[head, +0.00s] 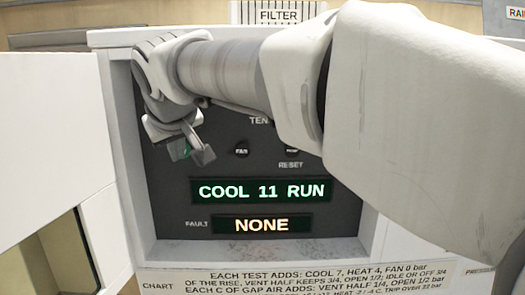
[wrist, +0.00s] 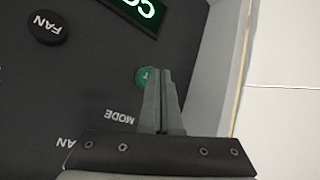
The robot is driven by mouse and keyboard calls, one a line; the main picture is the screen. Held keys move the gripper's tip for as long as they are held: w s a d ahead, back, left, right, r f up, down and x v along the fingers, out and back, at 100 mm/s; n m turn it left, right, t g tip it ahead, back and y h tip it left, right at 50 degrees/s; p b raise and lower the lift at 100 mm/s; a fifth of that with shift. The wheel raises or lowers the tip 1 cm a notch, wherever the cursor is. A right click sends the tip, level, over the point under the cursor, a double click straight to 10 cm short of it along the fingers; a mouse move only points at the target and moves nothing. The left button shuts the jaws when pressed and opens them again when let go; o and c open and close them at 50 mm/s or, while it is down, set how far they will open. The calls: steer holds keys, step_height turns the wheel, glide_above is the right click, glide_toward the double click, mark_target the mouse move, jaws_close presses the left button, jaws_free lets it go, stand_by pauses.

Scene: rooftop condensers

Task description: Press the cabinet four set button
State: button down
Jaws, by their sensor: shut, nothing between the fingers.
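The control panel (head: 330,190) of a cabinet fills the middle of the head view; no cabinet number is readable. A round green button (wrist: 143,75) shows in the wrist view, with part of a white letter marking, the rest hidden by my fingers. A green patch, likely the same button (head: 181,150), shows at the panel's left in the head view, partly behind my gripper (head: 206,156). My gripper is shut and empty. In the wrist view its fingertips (wrist: 160,70) overlap the button's right edge; I cannot tell whether they touch it.
A black FAN button (head: 241,151) and another black button (head: 291,151) above RESET sit to the right. A lit display (head: 260,191) reads COOL 11 RUN; the fault display (head: 264,224) reads NONE. A raised grey frame edge (wrist: 228,70) runs close beside my fingers.

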steer(key=shift+s, duration=0.55)
steer(key=shift+d, duration=0.1)
steer(key=s+b, duration=0.1)
steer(key=s, duration=0.2)
steer(key=s+b, duration=0.1)
steer(key=s, duration=0.1)
steer(key=shift+d+b, duration=0.25)
steer(key=shift+b, duration=0.05)
